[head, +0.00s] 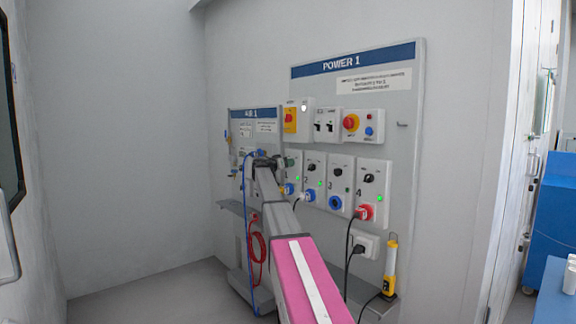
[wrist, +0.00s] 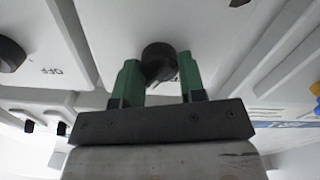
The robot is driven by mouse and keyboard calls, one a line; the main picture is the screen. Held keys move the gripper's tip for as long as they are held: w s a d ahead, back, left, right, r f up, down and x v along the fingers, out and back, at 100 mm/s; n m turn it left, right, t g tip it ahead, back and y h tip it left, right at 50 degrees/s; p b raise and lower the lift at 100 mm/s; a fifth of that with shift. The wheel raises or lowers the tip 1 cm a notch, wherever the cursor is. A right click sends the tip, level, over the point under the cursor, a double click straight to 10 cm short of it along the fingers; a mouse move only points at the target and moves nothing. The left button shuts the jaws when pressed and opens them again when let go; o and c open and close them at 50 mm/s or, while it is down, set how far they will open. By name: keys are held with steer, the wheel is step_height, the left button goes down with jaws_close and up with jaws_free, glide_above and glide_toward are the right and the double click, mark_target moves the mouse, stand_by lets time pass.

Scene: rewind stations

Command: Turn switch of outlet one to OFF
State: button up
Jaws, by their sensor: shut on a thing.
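The power board (head: 307,72), marked POWER 1, carries a row of outlets with black switch knobs. Outlet one (head: 296,157) is at the left end, mostly hidden behind my arm and gripper (head: 277,163). In the wrist view, my gripper (wrist: 158,76) has its two green fingers on either side of a round black knob (wrist: 159,56) and is shut on it. The pointer and labels of this knob cannot be read. Another black knob (wrist: 10,52) shows at the left of the wrist view, with OFF printed near it.
Outlets two (head: 314,178), three (head: 340,180) and four (head: 373,184) stand close on the right. An AIR 1 board (head: 254,115) with a blue hose (head: 244,205) and a red hose (head: 256,245) is on the left.

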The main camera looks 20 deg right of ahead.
steer(key=n, duration=1)
steer(key=shift+f+n, duration=0.15)
steer(key=shift+n, duration=0.25)
steer(key=shift+w+n, duration=0.1)
steer(key=shift+n, duration=1.7)
steer(key=o, duration=0.9)
steer(key=shift+a, duration=0.15)
steer(key=v, duration=1)
steer(key=shift+a, duration=0.3)
